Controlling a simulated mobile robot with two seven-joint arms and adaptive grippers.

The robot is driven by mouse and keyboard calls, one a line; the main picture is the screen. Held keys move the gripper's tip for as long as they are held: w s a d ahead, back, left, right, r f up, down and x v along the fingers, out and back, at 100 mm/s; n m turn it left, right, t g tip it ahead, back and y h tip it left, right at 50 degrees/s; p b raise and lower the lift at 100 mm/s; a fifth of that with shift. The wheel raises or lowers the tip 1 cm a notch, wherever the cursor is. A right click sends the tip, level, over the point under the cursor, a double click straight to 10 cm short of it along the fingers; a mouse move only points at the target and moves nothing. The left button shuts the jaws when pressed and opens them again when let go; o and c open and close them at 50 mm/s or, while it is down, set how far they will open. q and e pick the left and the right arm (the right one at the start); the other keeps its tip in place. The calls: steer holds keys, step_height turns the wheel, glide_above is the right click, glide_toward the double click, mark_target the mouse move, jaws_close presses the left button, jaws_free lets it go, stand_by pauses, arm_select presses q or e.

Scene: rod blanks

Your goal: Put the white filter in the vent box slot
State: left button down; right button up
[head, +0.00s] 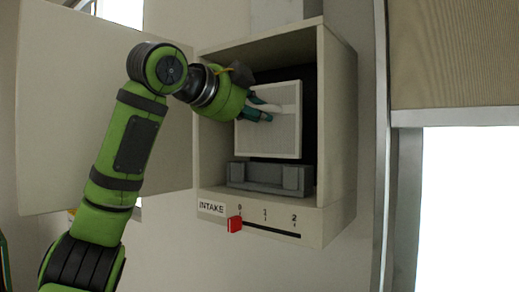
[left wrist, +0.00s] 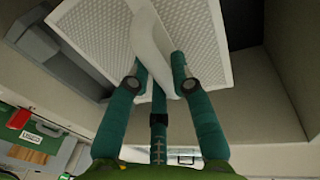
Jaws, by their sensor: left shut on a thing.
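The white filter (head: 283,137), a square mesh panel with a pale rim, is upright inside the open vent box (head: 338,120). My left gripper (head: 268,112) is shut on the white strap-like handle (head: 288,108) on the filter's front. The left wrist view shows the teal fingers (left wrist: 158,90) closed around that handle, with the filter (left wrist: 190,20) behind it. The grey slot holder (head: 262,178) sits on the box floor, just below the filter's bottom edge. I cannot tell whether that edge touches the holder.
The vent box's door (head: 100,110) stands open at the left, behind my left arm. Below the opening are an INTAKE label (head: 211,208) and a red slider (head: 235,224) near 0.

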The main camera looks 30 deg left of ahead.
mark_target(267, 144)
arm_select(q)
steer(key=shift+f, duration=0.5)
steer(key=shift+w+f, duration=0.1)
steer(key=shift+f, duration=0.25)
steer(key=f, duration=0.3)
steer(key=shift+w+d+f+p, duration=0.15)
steer(key=shift+w+f+p, duration=0.05)
steer(key=shift+w+p, duration=0.15)
steer(key=shift+f, duration=0.25)
steer(key=shift+s, duration=0.2)
arm_select(e)
steer(key=shift+w+a+r, duration=0.3)
steer(key=shift+w+a, duration=0.05)
steer(key=shift+w, duration=0.2)
arm_select(q)
steer(key=shift+f, duration=0.15)
arm_select(e)
steer(key=shift+f, duration=0.1)
arm_select(q)
steer(key=c, duration=1.1)
jaws_free()
steer(key=shift+w, duration=0.1)
